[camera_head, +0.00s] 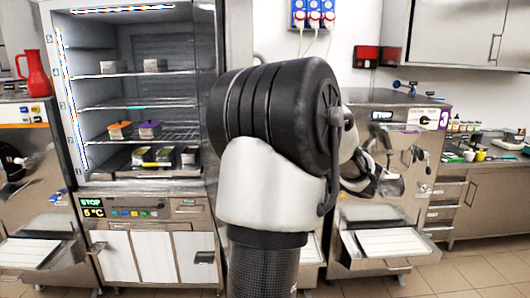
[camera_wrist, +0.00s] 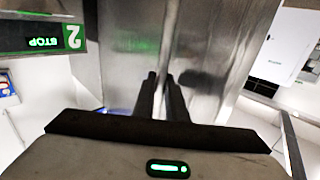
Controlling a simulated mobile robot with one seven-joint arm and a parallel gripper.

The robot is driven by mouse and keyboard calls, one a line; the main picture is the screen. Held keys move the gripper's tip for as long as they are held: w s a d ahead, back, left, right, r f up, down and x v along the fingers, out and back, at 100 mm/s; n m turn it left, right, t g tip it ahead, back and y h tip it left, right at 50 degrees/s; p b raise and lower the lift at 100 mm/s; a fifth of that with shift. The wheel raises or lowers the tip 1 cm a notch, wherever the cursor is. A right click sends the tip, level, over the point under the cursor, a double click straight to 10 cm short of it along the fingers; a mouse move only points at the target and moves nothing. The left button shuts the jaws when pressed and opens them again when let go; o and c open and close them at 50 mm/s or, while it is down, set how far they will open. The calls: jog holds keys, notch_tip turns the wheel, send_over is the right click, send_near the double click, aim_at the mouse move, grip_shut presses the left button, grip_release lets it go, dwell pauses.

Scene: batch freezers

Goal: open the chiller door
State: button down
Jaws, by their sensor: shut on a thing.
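The chiller (camera_head: 130,180) is the tall steel cabinet at left in the head view. Its lit shelves and the things on them are in plain view. A narrow upright panel edge shows at the cabinet's right side, partly behind my arm. In the wrist view my gripper (camera_wrist: 162,78) has its two dark fingers close together against a brushed steel surface (camera_wrist: 190,45).
A green-lit STOP display marked 2 (camera_wrist: 42,38) is upside down at the wrist view's upper left. A steel machine marked 3 (camera_head: 405,125) stands right of my arm. A red jug (camera_head: 33,72) stands at far left. Tiled floor (camera_head: 440,280) is open at front right.

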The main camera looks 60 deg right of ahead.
jog(key=shift+d+r, duration=0.25)
dwell(0.3)
jog(key=c, duration=1.8)
grip_release()
jog(key=shift+f, duration=0.15)
jog(key=s+a+b, duration=0.1)
jog(key=s+b, duration=0.1)
jog(key=s, duration=1.5)
jog(key=shift+s+a+b, duration=0.2)
jog(key=shift+a+b, duration=0.1)
jog(key=shift+a, duration=0.05)
